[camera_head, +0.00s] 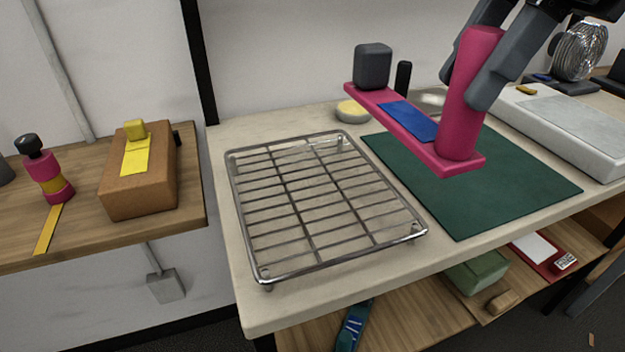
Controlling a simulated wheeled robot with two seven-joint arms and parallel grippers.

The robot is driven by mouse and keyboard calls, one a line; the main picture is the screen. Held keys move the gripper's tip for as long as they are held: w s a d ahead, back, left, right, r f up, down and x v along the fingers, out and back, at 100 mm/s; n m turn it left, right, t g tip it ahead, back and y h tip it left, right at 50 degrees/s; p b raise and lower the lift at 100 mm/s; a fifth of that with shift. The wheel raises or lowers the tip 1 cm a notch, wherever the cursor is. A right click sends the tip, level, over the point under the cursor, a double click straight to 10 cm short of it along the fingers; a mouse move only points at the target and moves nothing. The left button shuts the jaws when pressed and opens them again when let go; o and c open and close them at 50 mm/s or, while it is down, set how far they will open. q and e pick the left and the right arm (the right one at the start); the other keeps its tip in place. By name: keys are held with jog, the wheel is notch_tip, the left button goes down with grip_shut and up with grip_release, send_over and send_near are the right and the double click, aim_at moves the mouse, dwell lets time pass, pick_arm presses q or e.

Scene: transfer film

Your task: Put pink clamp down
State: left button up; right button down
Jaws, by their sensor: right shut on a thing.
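The pink clamp (450,152) has a flat bar with a blue patch, a dark grey block at its far end and a thick pink upright post at its near end. My right gripper (480,70) comes in from the top right and is shut on the pink post. It holds the clamp above the dark green mat (500,195); the bar looks roughly level. The clamp hides part of the mat and table behind it. My left gripper is not in view.
A wire rack (318,205) stands on the pale table left of the mat. A yellow-topped round thing (352,110) sits behind it. A white flat device (565,125) is at the right. A side table at left holds a brown box (140,185) and a pink bottle (48,172).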

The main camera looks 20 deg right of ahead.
jog(key=w+a+f, duration=0.2)
jog(key=a+f, duration=0.1)
jog(key=f, duration=0.1)
jog(key=w+a+f, duration=0.3)
jog(key=a+f, duration=0.1)
jog(key=w+a+f, duration=0.2)
jog(key=a+f, duration=0.2)
jog(key=shift+w+f, duration=0.35)
jog(key=shift+f, duration=0.15)
jog(key=c, duration=1.1)
grip_release()
